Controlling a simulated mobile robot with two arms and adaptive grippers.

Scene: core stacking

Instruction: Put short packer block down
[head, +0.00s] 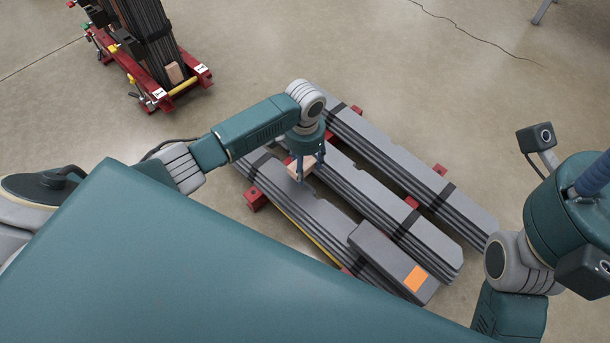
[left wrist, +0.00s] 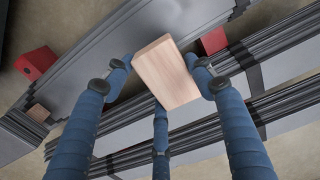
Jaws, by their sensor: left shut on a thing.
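My left gripper (head: 304,172) is shut on a light wooden packer block (left wrist: 167,73), with its blue fingers around it. The block also shows in the head view (head: 301,165), partly hidden by the fingers. It is held over the grey strapped core stacks (head: 345,205); I cannot tell how high above them it is. A smaller wooden block (left wrist: 38,113) lies among the stacks at the left of the left wrist view. My right gripper (head: 594,178) is only partly visible at the right edge, with one blue finger showing, so its opening is unclear.
Red supports (head: 255,197) stick out from under the stacks. A grey box with an orange label (head: 385,250) lies across the near stacks' front end. A red rack (head: 203,78) with upright dark sheets stands back left. The floor (head: 400,70) behind is mostly clear.

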